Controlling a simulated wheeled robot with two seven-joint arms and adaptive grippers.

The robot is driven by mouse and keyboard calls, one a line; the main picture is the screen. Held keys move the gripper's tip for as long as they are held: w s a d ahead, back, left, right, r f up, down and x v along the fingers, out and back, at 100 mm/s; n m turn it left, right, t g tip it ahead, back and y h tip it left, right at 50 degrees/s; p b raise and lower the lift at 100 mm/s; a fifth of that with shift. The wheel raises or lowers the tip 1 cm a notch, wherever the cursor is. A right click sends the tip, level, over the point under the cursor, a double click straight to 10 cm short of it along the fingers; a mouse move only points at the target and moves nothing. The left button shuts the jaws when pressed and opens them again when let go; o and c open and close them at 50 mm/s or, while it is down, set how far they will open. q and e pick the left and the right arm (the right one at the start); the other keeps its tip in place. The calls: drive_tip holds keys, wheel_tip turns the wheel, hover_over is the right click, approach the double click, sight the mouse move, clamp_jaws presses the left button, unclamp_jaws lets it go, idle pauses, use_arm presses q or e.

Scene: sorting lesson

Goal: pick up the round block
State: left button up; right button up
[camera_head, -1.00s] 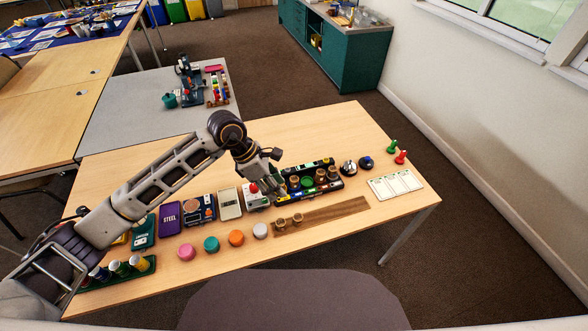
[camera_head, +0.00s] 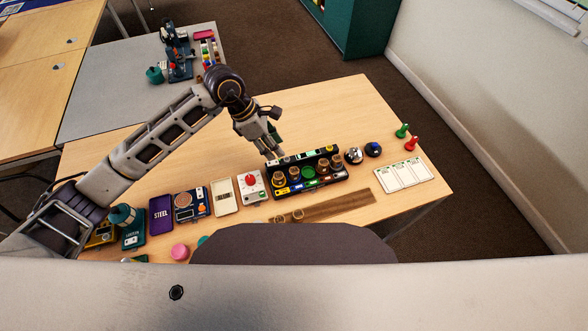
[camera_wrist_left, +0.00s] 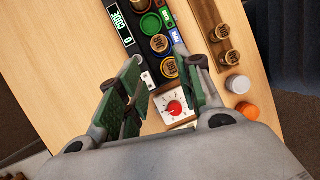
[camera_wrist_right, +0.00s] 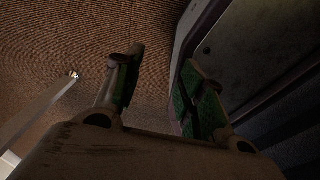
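Several round blocks lie near the table's front edge. In the head view a pink one (camera_head: 180,252) shows, and a teal one (camera_head: 203,241) is partly behind the chair back. The left wrist view shows a white one (camera_wrist_left: 238,84) and an orange one (camera_wrist_left: 247,110), which the chair hides in the head view. Which one is the round block I cannot tell. My left gripper (camera_head: 270,148) is above the table behind the black rack; the left wrist view shows its fingers (camera_wrist_left: 157,60) apart and empty. My right gripper (camera_wrist_right: 162,58) is open and empty over the floor.
The black rack (camera_head: 330,181) holds brass round pieces and a green disc (camera_head: 309,172). A red-knob box (camera_head: 251,187) stands beside it. Two brass pieces sit on a wooden strip (camera_head: 345,205). The chair back (camera_head: 290,244) covers the front edge. Bare table lies behind the rack.

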use_arm(q)
drive_tip(key=shift+s, duration=0.15)
use_arm(e)
drive_tip(key=shift+s+d, duration=0.15)
drive_tip(key=shift+d, duration=0.15)
use_arm(q)
hover_over(293, 170)
drive_tip(key=a, duration=0.2)
drive_tip(key=f, duration=0.7)
drive_tip(key=shift+a+f+p, duration=0.2)
drive_tip(key=shift+f+p, duration=0.1)
drive_tip(key=shift+f, duration=0.1)
drive_tip(key=shift+x, duration=0.8)
drive_tip(key=p+x, duration=0.1)
drive_tip(key=x, duration=0.1)
drive_tip(key=shift+d+f, duration=0.2)
drive_tip(key=shift+f, duration=0.05)
drive_tip(key=shift+d+f, duration=0.15)
drive_tip(key=shift+f, duration=0.3)
use_arm(e)
drive_tip(key=a, duration=0.1)
drive_tip(key=a+r, duration=0.1)
drive_tip(key=shift+w+a+r, duration=0.2)
drive_tip(key=shift+a+r, duration=0.1)
